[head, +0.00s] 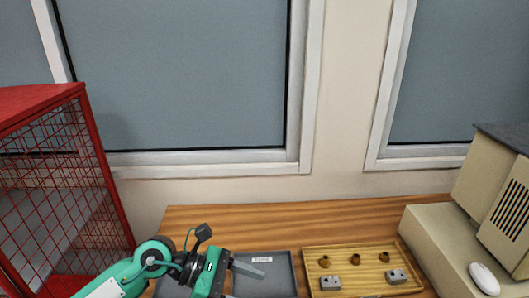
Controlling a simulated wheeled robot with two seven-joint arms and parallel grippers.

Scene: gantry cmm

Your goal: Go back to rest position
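My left arm comes in from the bottom left, teal and dark grey. Its gripper (248,284) is above the wooden table near a grey tray, with its fingers pointing right. One finger shows over the tray; the other is at the bottom edge of the picture, apart from it. I see nothing between the fingers. My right gripper is not in view.
A labelled grey tray (283,277) lies by the gripper. A wooden tray (340,252) holds brass parts (353,258) and grey blocks (330,283). A red mesh cage (100,165) stands left; a beige machine (440,235) with a white mouse (484,279) stands right. The table's back strip (290,215) is clear.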

